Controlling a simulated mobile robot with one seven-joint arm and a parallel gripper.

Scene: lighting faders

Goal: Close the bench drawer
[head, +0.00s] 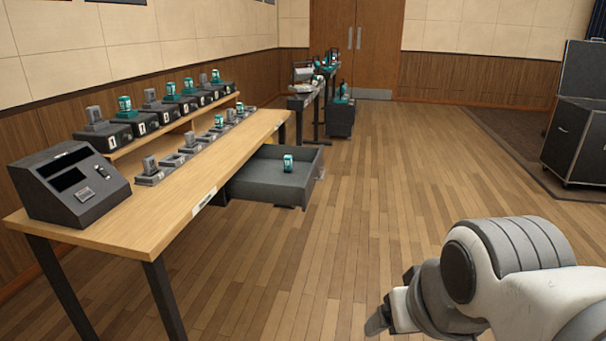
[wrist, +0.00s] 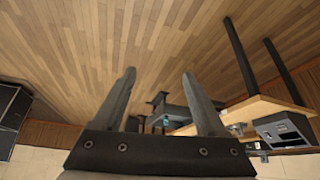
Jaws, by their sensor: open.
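The bench drawer (head: 262,187) is a dark grey box pulled out from the right long side of the wooden bench (head: 205,190). A small teal item (head: 288,163) stands inside it. My gripper (head: 378,322) is at the lower right in the head view, well apart from the drawer with floor between them. In the wrist view my gripper (wrist: 160,95) has its two fingers spread and nothing between them. The bench also shows at the right of the wrist view (wrist: 258,108), seen upside down. Part of the drawer seems hidden behind a finger there.
A dark console (head: 70,187) sits on the bench's near end. Several grey and teal devices line the bench and its raised shelf (head: 160,130). Another table (head: 310,98) stands farther back. Dark cases (head: 572,140) stand at the right. The wooden floor (head: 390,180) between is clear.

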